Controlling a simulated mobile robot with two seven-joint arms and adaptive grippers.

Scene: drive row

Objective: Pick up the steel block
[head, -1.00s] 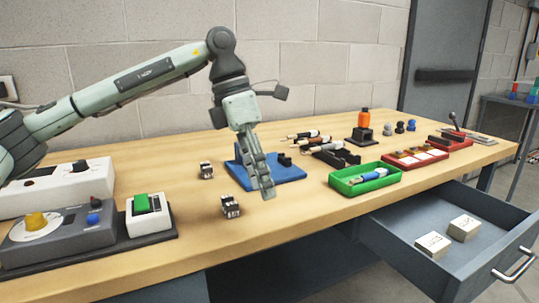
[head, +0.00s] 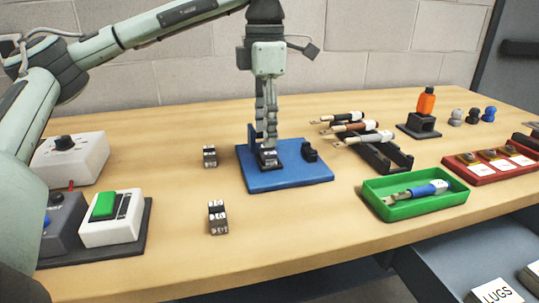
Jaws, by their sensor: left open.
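My left gripper (head: 267,146) points straight down over the blue plate (head: 292,180) on the bench. It is open, with its fingertips at a small dark-and-grey block (head: 269,161) on the plate; I cannot tell whether they touch it. The fingers partly hide this block. The lettering is too small to read surely, so I cannot tell which block is the steel one. My right gripper is not in view.
A black clamp-like piece (head: 310,151) stands on the plate, right of the gripper. A black rack (head: 380,153) with several tools and a green tray (head: 414,205) lie to the right. A green-button switch box (head: 111,218) stands at left. The front middle of the bench is clear.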

